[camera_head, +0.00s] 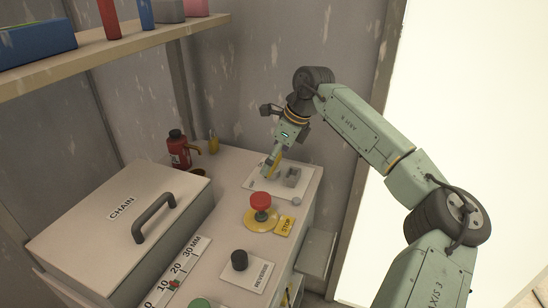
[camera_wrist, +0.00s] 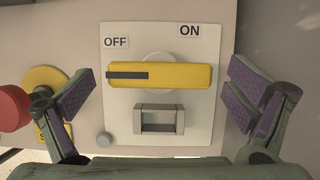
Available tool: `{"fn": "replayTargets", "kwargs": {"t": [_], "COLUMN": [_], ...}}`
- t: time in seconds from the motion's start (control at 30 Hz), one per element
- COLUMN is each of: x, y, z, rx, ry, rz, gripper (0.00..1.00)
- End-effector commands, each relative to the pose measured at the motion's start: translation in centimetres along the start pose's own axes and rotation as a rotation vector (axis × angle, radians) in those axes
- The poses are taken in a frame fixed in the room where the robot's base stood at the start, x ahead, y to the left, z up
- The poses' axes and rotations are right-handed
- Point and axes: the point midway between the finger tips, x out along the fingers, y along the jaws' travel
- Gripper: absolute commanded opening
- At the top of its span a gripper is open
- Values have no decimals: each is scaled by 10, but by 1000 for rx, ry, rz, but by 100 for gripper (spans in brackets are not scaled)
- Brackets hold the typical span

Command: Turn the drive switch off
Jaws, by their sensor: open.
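The drive switch is a yellow bar handle (camera_wrist: 180,75) on a pale plate (camera_wrist: 118,125). In the wrist view the bar lies level, with a black stripe on its left end, below the OFF label (camera_wrist: 116,42). The ON label (camera_wrist: 189,30) is above its right end. In the head view my gripper (camera_head: 272,164) is over the plate (camera_head: 262,187) at the counter's far end, hiding much of the handle.
A grey bracket (camera_wrist: 158,107) stands just below the handle. A red stop button (camera_head: 260,201) on a yellow base is close by. Nearer are a black reverse knob (camera_head: 239,259) and a chain box (camera_head: 110,232). A wall stands behind; a red bottle (camera_head: 178,150) is left.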

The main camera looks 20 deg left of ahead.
Motion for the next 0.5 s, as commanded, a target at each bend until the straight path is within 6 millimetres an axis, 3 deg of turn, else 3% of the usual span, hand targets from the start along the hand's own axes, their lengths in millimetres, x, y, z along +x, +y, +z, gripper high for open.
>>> {"fn": "replayTargets", "kwargs": {"t": [0.27, 0.5], "x": [-8, -54], "y": [0, -1], "z": [0, 0], "rx": [1, 1], "ry": [0, 0], "rz": [-1, -5], "gripper": [98, 98]}}
